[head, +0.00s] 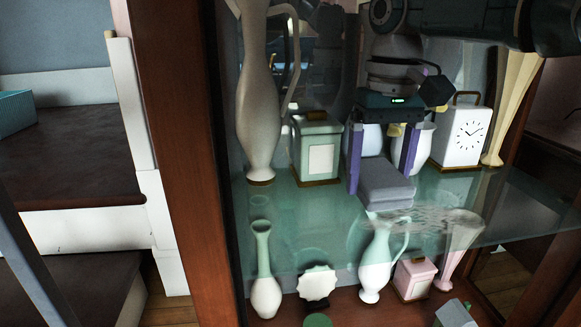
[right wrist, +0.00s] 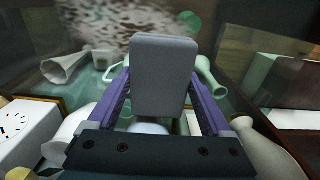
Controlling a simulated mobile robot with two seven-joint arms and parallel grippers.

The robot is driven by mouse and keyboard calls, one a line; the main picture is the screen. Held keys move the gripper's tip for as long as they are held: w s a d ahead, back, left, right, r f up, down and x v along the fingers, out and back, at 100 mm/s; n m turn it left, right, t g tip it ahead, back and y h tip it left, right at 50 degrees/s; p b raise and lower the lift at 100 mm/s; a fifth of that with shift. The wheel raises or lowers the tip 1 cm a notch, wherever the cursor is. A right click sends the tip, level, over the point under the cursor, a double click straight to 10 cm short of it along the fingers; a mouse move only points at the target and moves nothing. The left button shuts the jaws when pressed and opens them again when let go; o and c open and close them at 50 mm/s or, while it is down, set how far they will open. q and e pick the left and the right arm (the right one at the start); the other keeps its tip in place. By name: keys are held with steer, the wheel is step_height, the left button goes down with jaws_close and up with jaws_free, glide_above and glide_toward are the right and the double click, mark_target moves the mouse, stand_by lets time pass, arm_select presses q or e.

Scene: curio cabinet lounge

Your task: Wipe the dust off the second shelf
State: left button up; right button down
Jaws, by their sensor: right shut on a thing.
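My right gripper (head: 382,160) reaches in from above with its purple fingers shut on a grey block-shaped duster (head: 385,187). In the right wrist view the duster (right wrist: 163,78) sits between the fingers. It is low over the glass shelf (head: 520,207), at or just above the surface; I cannot tell if it touches. A pale speckled dust patch (head: 425,219) lies on the glass just in front of and to the right of the duster. It also shows in the right wrist view (right wrist: 108,22), beyond the duster. My left gripper is not in view.
On the glass stand a tall grey pitcher (head: 258,110), a green clock box (head: 319,148), a white clock (head: 463,135) and a cream fluted vase (head: 515,105). White cups (head: 427,142) are close behind the gripper. Several ornaments show below the glass. A wooden post (head: 180,130) borders the left.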

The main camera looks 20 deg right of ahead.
mark_target(391, 184)
steer(key=shift+f+b, duration=0.6)
steer(key=shift+f, duration=0.4)
stand_by(0.5)
steer(key=p, duration=0.2)
steer(key=shift+s+r+p, duration=0.25)
steer(key=shift+r+p, duration=0.05)
steer(key=shift+p, duration=0.05)
steer(key=shift+s+a+p, duration=0.1)
steer(key=shift+s+p, duration=0.25)
steer(key=shift+p, duration=0.5)
steer(key=s+p, duration=0.1)
steer(key=p, duration=0.3)
steer(key=shift+s+a, duration=0.2)
steer(key=shift+s+f+p, duration=0.1)
steer(key=shift+s+p, duration=0.2)
steer(key=shift+p, duration=0.3)
steer(key=shift+s+a+p, duration=0.1)
steer(key=shift+s+p, duration=0.1)
steer(key=shift+p, duration=0.3)
steer(key=s+p, duration=0.1)
steer(key=p, duration=0.2)
steer(key=shift+s+a, duration=0.25)
steer(key=shift+s, duration=0.15)
steer(key=shift+s+a+f+p, duration=0.15)
steer(key=shift+s+p, duration=0.4)
steer(key=shift+p, duration=0.4)
